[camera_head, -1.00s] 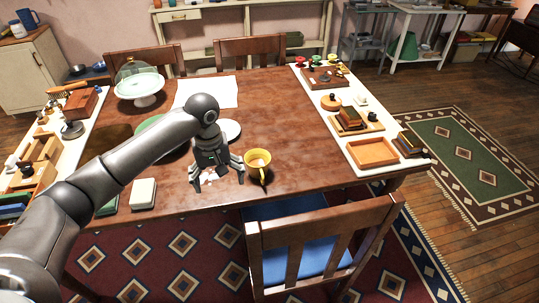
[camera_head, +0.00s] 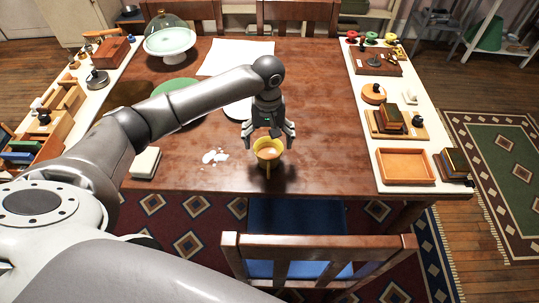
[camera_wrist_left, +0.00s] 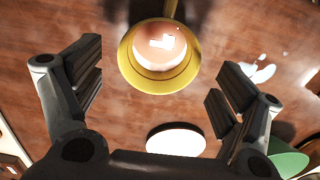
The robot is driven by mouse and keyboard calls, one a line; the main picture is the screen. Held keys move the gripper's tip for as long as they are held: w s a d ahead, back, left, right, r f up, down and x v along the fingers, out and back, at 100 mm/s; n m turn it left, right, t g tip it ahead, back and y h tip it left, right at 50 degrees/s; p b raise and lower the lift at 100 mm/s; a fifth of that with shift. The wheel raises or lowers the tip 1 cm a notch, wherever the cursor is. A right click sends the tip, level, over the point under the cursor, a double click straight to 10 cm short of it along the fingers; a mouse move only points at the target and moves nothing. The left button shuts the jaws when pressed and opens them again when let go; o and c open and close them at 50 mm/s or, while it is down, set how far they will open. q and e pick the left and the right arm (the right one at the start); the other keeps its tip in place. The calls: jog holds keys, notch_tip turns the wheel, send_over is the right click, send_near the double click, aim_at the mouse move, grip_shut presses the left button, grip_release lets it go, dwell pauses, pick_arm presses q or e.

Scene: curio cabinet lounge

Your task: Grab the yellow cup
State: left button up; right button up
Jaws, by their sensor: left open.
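The yellow cup (camera_head: 268,150) stands upright near the front edge of the brown table, with its handle toward the front. In the left wrist view the cup (camera_wrist_left: 128,55) shows from above, with something pale inside it. My left gripper (camera_head: 268,137) is open, with its fingers at the left and right of the cup's rim in the head view. In the left wrist view the open fingers (camera_wrist_left: 160,85) frame a gap, and the cup lies just beyond it. I cannot tell whether a finger touches the cup. My right gripper is not in view.
A white plate (camera_wrist_left: 176,140) and a green plate (camera_head: 181,88) lie behind the cup. White fragments (camera_head: 214,156) lie to its left. A glass-domed cake stand (camera_head: 168,40) is at the back left. An orange tray (camera_head: 405,166) is at the right. A chair (camera_head: 318,246) stands in front.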

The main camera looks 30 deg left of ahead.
aim_at(268, 152)
pick_arm(q)
jog(key=shift+f, duration=0.7)
jog(key=f, duration=0.3)
jog(key=shift+s+f+p, duration=0.2)
jog(key=shift+f+p, duration=0.1)
jog(key=shift+w+f, duration=0.1)
jog(key=shift+f, duration=0.4)
jog(key=c, duration=1.1)
jog(key=shift+c, duration=0.8)
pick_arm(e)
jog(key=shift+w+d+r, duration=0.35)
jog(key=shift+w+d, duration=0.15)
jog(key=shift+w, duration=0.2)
pick_arm(q)
jog(key=shift+r, duration=0.15)
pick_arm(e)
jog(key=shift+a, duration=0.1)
